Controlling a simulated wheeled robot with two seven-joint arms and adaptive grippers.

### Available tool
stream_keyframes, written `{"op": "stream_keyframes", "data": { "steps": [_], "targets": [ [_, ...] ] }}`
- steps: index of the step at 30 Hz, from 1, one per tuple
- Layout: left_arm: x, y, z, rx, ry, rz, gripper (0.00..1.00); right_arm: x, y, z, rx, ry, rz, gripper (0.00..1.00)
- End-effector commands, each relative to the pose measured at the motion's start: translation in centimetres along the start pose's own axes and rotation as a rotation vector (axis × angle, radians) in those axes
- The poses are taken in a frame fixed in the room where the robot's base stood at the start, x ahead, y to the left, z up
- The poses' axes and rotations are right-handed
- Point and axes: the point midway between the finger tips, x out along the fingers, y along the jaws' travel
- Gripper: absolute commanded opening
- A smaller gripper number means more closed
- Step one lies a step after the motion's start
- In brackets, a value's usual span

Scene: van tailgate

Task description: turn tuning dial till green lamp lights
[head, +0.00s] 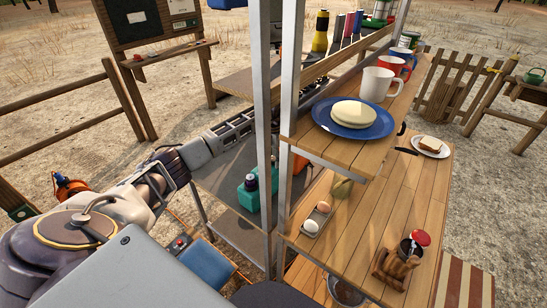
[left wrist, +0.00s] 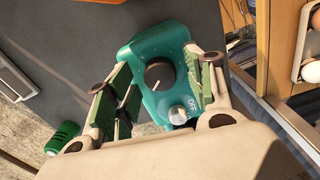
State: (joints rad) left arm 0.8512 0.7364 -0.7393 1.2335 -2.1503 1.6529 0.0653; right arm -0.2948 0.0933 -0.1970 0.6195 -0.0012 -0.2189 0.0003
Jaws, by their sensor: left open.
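The teal device (left wrist: 130,88) sits on the dark grey shelf in the left wrist view. It carries a round black dial (left wrist: 158,76) with a pale pointer mark angled to the lower left. Nearer me is a pale knob (left wrist: 179,115) beside the word OFF. My left gripper (left wrist: 163,62) is open, its green-padded fingers on either side of the device. I cannot tell whether they touch it. No lit green lamp shows. In the head view, my left arm (head: 145,185) reaches in from the left, and a teal object (head: 249,183) shows partly behind metal posts. My right gripper is not visible.
Metal posts (head: 262,100) stand close to the device. A green cylinder (left wrist: 63,137) shows at the lower left in the left wrist view. Bare grey shelf (left wrist: 85,60) lies left of the device.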

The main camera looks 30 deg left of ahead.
Motion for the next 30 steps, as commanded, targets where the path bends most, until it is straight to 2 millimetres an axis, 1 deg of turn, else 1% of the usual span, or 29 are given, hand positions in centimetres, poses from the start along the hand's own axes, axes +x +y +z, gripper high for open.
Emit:
{"op": "stream_keyframes", "data": {
  "steps": [6,17,23,30],
  "targets": [
    [0.01,0.0,0.01,0.0,0.0,0.0,0.53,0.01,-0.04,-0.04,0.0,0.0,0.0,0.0],
    [-0.01,0.0,0.01,0.0,0.0,0.0,0.06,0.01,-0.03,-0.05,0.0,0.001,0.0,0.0],
    [-0.03,0.03,0.03,0.018,-0.001,0.001,0.06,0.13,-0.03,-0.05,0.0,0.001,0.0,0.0],
    [-0.02,0.13,0.06,0.129,-0.002,0.003,0.06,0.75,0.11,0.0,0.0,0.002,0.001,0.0]
  ]
}}
